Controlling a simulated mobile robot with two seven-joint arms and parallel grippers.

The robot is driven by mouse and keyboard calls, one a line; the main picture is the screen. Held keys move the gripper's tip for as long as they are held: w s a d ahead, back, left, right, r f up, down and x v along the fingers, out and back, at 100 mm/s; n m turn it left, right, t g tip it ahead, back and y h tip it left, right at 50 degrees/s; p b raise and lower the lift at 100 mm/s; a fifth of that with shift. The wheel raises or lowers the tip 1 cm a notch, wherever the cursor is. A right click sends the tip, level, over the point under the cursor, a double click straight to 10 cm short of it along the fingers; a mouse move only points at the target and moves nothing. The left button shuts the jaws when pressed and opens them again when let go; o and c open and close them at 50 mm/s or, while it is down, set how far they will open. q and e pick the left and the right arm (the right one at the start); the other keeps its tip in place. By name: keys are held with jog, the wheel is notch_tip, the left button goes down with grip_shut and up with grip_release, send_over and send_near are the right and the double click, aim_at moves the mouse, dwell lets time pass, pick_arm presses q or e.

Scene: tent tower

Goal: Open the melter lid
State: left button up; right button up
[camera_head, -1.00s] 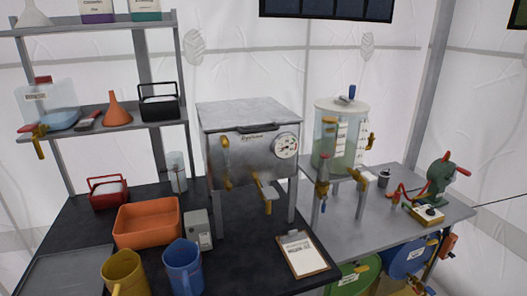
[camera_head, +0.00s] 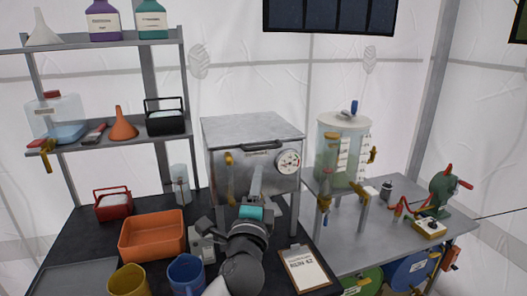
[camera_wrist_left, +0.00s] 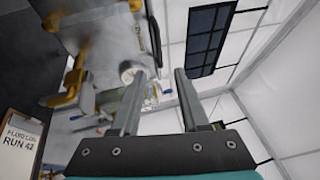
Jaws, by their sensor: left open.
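The melter (camera_head: 222,172) is a grey metal box on legs with a round gauge (camera_head: 288,161) on its front. Its flat lid (camera_head: 250,127) lies shut on top, with a dark bar handle (camera_head: 262,147) at the front edge. My left gripper (camera_head: 257,172) is in front of the melter, its fingers pointing up just below the handle. In the left wrist view the gripper (camera_wrist_left: 157,74) is open and empty, and the dark handle (camera_wrist_left: 154,38) lies beyond the fingertips, apart from them. My right gripper is not in view.
Yellow-handled taps (camera_head: 229,160) stick out of the melter front beside my arm. An orange bin (camera_head: 151,236), blue jug (camera_head: 186,273), grey box (camera_head: 201,243) and clipboard (camera_head: 304,270) surround my arm on the bench. A clear tank (camera_head: 341,150) stands to the right.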

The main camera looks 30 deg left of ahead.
aim_at(264, 148)
pick_arm(q)
jog(key=p+x, duration=0.1)
jog(key=x, duration=1.3)
jog(key=shift+w+f, duration=0.1)
jog(key=shift+f, duration=0.05)
jog(key=shift+d, duration=0.1)
grip_shut()
dwell(0.9)
